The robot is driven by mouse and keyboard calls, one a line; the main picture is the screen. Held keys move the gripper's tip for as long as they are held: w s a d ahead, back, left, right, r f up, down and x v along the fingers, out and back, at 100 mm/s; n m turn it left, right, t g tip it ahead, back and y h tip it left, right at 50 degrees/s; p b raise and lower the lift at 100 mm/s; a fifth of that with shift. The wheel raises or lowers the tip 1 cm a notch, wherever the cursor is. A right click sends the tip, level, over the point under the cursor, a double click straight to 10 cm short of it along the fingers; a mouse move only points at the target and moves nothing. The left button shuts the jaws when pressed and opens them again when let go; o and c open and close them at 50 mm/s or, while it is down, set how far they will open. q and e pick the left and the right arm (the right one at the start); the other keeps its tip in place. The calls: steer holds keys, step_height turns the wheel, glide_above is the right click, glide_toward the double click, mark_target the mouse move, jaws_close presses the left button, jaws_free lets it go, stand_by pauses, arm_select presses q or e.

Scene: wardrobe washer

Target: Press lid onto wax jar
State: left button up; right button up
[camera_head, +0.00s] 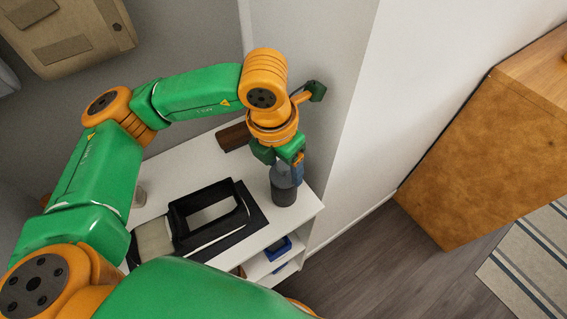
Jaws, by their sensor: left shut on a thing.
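A dark grey cylindrical jar (284,194) stands upright near the right end of the white shelf top. My left gripper (285,160) points down directly over it. The gripper is shut on a blue-grey piece at the jar's top, which looks like the lid. The fingers partly cover this piece, so I cannot tell whether it is fully seated on the jar. My right gripper is not in view.
The white shelf unit (308,205) carries a black open frame (180,213), a brown cylinder (232,137) and a small pale jar (139,196). Blue items (279,248) sit on a lower shelf. A wall rises behind the jar. A wooden cabinet (480,150) stands at right.

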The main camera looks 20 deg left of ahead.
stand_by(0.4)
arm_select(q)
steer(key=o, duration=1.3)
steer(key=shift+r+p, duration=2.15)
steer(key=shift+r, duration=1.4)
jaws_close()
